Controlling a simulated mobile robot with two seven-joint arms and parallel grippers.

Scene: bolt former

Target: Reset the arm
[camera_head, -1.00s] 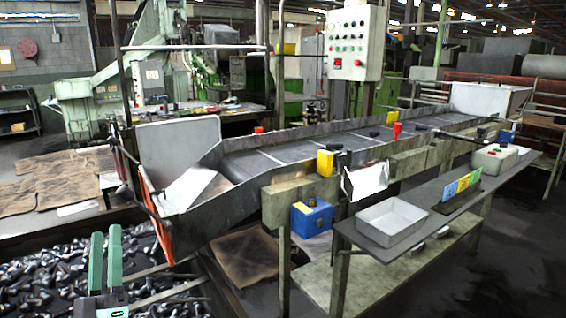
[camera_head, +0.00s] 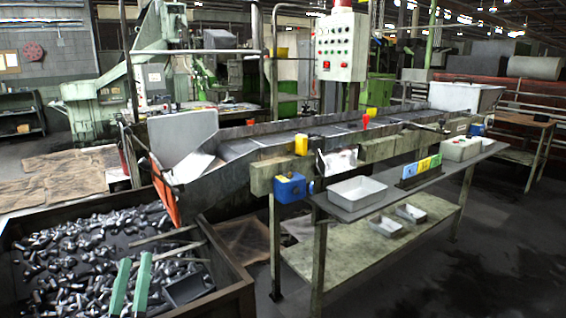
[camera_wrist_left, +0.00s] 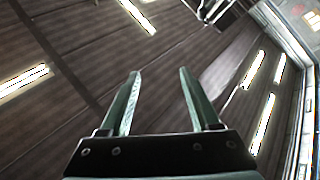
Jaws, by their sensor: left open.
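My left gripper (camera_head: 131,288) shows at the bottom left of the head view, its two green fingers pointing up in front of the bin of metal parts. In the left wrist view the fingers (camera_wrist_left: 158,95) are apart with nothing between them. That view looks toward the ceiling and its lights, with a dark object at the top edge. My right gripper does not show in either view.
A bin (camera_head: 235,290) of loose metal parts lies at lower left. A conveyor (camera_head: 240,148) runs toward the back right. A table (camera_head: 345,210) with a grey tray (camera_head: 357,190) stands at right. A control box (camera_head: 341,47) stands behind. Dark floor is clear at lower right.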

